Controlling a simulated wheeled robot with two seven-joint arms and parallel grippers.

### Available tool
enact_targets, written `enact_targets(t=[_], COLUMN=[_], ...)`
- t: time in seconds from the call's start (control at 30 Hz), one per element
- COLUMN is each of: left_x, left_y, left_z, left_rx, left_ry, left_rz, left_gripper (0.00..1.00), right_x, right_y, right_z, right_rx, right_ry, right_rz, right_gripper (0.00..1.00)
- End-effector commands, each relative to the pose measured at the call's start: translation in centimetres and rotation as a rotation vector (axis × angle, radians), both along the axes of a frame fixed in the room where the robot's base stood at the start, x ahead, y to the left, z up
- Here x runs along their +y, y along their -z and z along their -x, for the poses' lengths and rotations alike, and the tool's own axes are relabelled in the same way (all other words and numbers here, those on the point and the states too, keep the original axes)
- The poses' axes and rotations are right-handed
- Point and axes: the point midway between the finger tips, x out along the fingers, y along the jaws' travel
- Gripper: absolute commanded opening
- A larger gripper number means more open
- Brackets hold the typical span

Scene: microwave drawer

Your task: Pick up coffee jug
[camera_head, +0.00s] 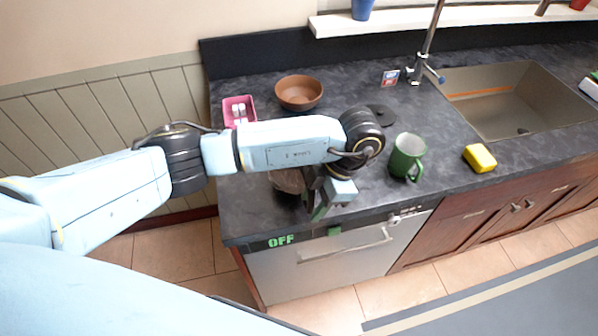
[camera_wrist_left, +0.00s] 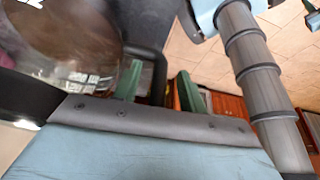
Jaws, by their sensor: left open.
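The coffee jug (camera_head: 287,181) is a dark, glassy round vessel near the front left of the counter, partly hidden by my left gripper (camera_head: 322,204). In the left wrist view the glass jug (camera_wrist_left: 70,38) fills the upper left. Its black handle (camera_wrist_left: 153,55) reaches toward the space between the green fingers of my left gripper (camera_wrist_left: 160,90). The gripper is open, with one finger close to the jug's side and the other beyond the handle. I cannot tell whether either finger touches. My right gripper is not in view.
A green mug (camera_head: 406,158) stands to the right of my gripper, and a yellow sponge (camera_head: 480,158) lies farther right by the sink (camera_head: 510,98). A brown bowl (camera_head: 298,92) and a pink container (camera_head: 239,111) stand behind my arm. The counter's front edge is close below the gripper.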

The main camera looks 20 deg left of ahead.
Motion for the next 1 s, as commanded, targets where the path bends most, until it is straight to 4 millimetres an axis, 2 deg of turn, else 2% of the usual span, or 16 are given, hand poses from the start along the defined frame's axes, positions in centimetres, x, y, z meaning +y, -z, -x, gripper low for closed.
enact_targets(t=[0.1, 0.27, 0.57, 1.0], left_x=[0.1, 0.08, 0.07, 0.05], left_y=[0.3, 0.3, 0.27, 0.24], left_z=[0.07, 0.06, 0.05, 0.04], left_rx=[0.0, 0.0, 0.0, 0.0], left_ry=[0.0, 0.001, 0.001, 0.001], left_rz=[0.0, 0.0, 0.0, 0.001], left_gripper=[0.41, 0.4, 0.01, 0.0], right_x=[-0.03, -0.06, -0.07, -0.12], right_y=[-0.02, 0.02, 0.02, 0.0], right_z=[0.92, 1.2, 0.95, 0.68], right_rx=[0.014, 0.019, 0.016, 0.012], right_ry=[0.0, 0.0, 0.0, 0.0], right_rz=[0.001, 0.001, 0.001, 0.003], right_gripper=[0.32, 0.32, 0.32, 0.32])
